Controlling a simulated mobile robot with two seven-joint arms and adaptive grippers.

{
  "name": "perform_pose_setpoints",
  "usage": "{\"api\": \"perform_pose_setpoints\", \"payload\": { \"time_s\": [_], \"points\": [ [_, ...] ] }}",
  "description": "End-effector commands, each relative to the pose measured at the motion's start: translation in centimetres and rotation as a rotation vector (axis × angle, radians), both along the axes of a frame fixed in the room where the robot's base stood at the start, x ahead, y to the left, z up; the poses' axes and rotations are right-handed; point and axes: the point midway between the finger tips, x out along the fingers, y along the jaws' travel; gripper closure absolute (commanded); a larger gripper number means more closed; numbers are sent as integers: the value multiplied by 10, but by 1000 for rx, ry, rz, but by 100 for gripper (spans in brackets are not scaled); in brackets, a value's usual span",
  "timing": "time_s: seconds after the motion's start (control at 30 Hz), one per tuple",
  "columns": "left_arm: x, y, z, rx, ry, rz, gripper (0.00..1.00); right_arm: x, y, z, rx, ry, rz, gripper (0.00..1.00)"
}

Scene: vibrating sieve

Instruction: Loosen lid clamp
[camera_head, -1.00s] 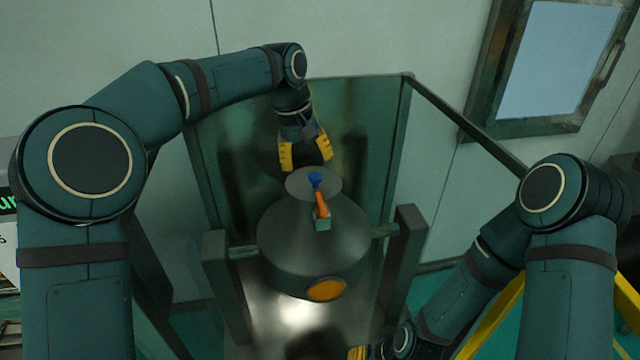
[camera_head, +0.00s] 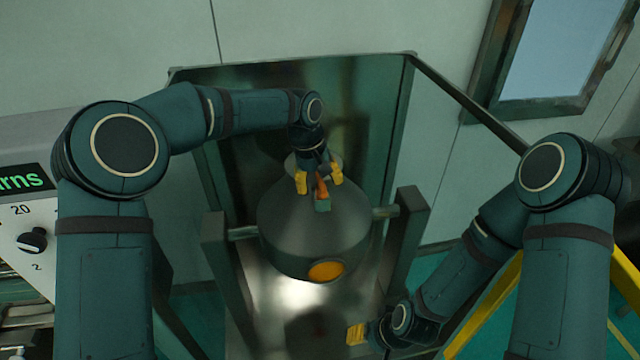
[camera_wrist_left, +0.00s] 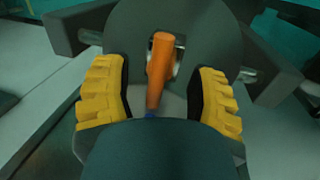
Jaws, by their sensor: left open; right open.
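The lid clamp's orange lever (camera_head: 321,187) stands at the top of the dark grey sieve vessel (camera_head: 300,235). In the left wrist view the orange lever (camera_wrist_left: 160,72) lies between the two yellow fingers, with a gap on each side. A bit of blue shows at its near end, partly hidden by my gripper. My left gripper (camera_head: 319,181) is open above the lid, its fingers on either side of the lever; it also shows in the left wrist view (camera_wrist_left: 160,97). My right gripper (camera_head: 356,334) is low in front of the vessel, apart from the clamp.
Two dark upright posts (camera_head: 404,245) flank the vessel. An orange disc (camera_head: 325,271) is on its front. A tall metal panel (camera_head: 370,110) stands behind. A control panel with a dial (camera_head: 33,240) is at the left, and a yellow rail (camera_head: 490,300) at the lower right.

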Motion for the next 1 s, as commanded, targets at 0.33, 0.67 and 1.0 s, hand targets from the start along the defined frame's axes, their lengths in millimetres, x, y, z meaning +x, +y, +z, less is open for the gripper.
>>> {"api": "perform_pose_setpoints", "payload": {
  "time_s": [0.33, 0.67, 1.0],
  "points": [
    [0, -1, -6, 0, 0, 0, 42, 0, 0, 0, 0, 0, 0, 53],
    [0, -1, -6, 0, 0, 0, 100, 0, 0, 0, 0, 0, 0, 53],
    [1, -1, -4, 3, 2, -157, 100, 0, -1, 17, 2, 0, 0, 53]
  ]
}}
